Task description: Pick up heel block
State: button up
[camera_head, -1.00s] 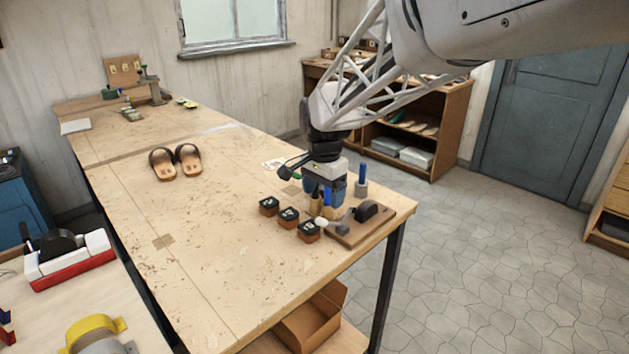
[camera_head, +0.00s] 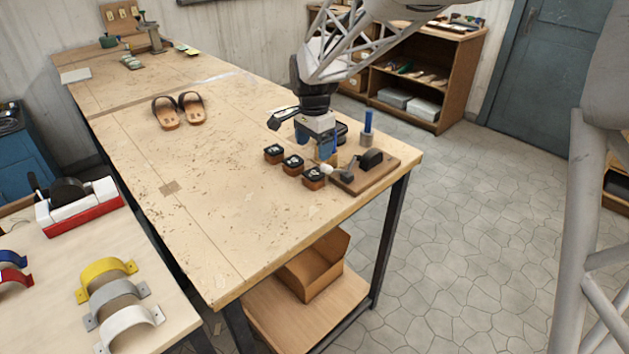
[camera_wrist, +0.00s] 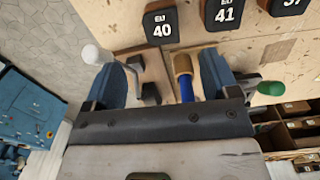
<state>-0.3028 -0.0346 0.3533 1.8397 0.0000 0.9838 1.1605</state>
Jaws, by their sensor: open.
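Three small brown heel blocks with black tops stand in a row on the workbench (camera_head: 225,190): the nearest block (camera_head: 315,179), the middle block (camera_head: 293,165) and the far block (camera_head: 274,154). In the wrist view the tops read 40 (camera_wrist: 161,28) and 41 (camera_wrist: 225,14); the third (camera_wrist: 287,5) is cut off at the top edge. My gripper (camera_head: 322,155) is open and points down just behind the row. In the wrist view a wooden-and-blue tool (camera_wrist: 183,80) shows between the blue fingers. No block is between them.
A board with a dark rounded piece (camera_head: 371,160) lies right of the blocks, close to the bench edge. A white-headed tool (camera_wrist: 95,55) is beside one finger. A blue peg on a grey base (camera_head: 367,135) stands behind. Sandals (camera_head: 180,110) lie farther left. The bench's middle is clear.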

aim_at(315, 173)
jog(key=shift+f, duration=2.5)
jog(key=shift+w+d+f, duration=0.1)
jog(key=shift+w+f, duration=0.05)
jog(key=shift+f, duration=2.45)
jog(key=c, duration=1)
jog(key=shift+r, duration=0.1)
jog(key=shift+r, duration=4.95)
jog(key=shift+w, duration=0.1)
